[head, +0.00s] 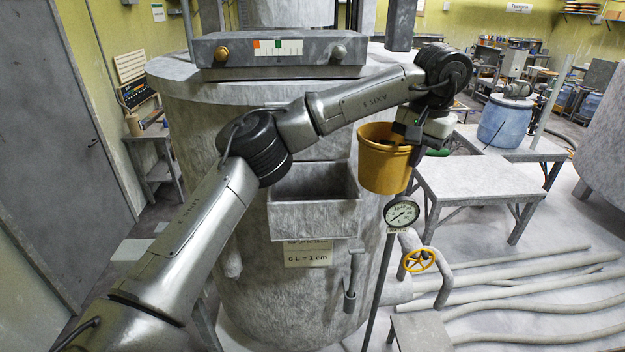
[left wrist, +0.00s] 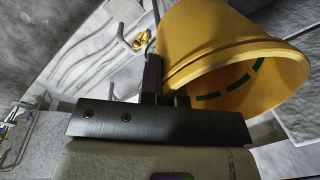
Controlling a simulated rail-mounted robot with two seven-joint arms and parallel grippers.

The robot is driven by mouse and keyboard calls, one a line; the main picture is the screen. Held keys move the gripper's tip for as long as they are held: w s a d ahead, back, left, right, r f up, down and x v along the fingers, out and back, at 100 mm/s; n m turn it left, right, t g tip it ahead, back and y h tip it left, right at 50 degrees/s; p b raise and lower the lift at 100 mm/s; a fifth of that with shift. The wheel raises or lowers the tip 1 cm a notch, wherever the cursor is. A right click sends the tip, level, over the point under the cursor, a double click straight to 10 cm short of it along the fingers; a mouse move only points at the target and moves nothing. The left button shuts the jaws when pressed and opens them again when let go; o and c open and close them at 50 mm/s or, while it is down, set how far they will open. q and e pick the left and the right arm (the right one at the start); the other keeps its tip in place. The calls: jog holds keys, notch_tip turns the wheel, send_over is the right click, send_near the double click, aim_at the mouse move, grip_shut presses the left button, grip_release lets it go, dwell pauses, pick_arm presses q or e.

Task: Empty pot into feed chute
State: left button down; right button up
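The yellow pot (head: 382,168) hangs in the air right of the feed chute and higher in the picture, roughly upright with its mouth up. My left gripper (head: 413,138) is shut on the pot's wall at its right side; the left wrist view also shows the fingers (left wrist: 166,84) at the rim of the pot (left wrist: 212,48). Green dashes mark the pot's inner wall there; how much it holds cannot be told. The feed chute (head: 312,218) is a grey open box on the front of the big grey vessel. My right gripper is not in view.
A gauge (head: 401,212) and a yellow valve wheel (head: 418,260) stand below the pot. A grey table (head: 478,185) is to the right, with a blue tub (head: 505,122) behind it. A control box (head: 275,50) sits on the vessel top. Pipes (head: 530,285) cover the right floor.

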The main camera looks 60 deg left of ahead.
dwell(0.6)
pick_arm(q)
jog(key=shift+r, duration=2.5)
